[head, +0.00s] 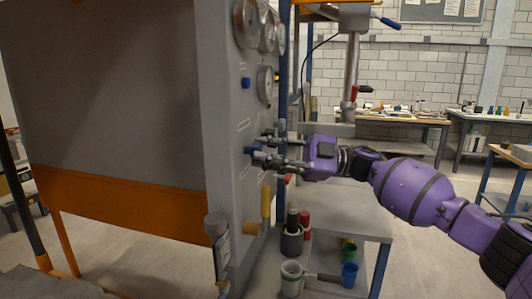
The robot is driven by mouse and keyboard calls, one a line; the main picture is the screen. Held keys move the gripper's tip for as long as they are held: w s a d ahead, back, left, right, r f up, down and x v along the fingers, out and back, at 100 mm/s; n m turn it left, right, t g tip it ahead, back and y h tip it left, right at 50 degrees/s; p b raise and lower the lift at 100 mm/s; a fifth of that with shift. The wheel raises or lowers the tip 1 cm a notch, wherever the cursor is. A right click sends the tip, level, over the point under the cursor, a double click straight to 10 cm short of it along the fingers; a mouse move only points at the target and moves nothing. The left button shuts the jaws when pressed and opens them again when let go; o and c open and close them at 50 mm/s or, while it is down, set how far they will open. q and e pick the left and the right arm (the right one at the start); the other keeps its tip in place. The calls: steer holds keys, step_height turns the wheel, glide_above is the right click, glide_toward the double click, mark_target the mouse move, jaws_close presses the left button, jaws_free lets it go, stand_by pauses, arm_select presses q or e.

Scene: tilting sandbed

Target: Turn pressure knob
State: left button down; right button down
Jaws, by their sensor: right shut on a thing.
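The grey control panel (236,190) stands in the middle of the head view, seen at a steep angle. A small dark blue knob (249,150) sticks out from it at mid height; this seems to be the pressure knob. My right gripper (259,152), on the purple arm from the right, is at this knob with its fingers closed on it. The fingers hide part of the knob. Another blue knob (246,83) sits higher on the panel, below the gauges, apart from the gripper. My left gripper is not in view.
Round gauges (265,86) fill the upper panel. A yellow handle (265,202) sits below the gripper. A grey bench (345,212) with cups and bottles stands beside the panel, under my right arm. The large orange-framed sandbed (120,205) takes up the left.

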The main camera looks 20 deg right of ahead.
steer(key=shift+r+n+g+h+p, duration=0.2)
steer(key=shift+r+n+h, duration=0.25)
steer(key=shift+n, duration=1.05)
steer(key=shift+r+n+g+h+p, duration=0.1)
steer(key=shift+r+n+h+p, duration=0.35)
steer(key=shift+n, duration=1.05)
steer(key=shift+r+n+g+h, duration=0.15)
steer(key=shift+n+h, duration=0.45)
steer(key=shift+n, duration=0.9)
steer(key=c, duration=1.5)
jaws_free()
steer(key=shift+s+a, duration=0.1)
steer(key=shift+c, duration=0.2)
steer(key=shift+f, duration=0.1)
steer(key=shift+f, duration=0.25)
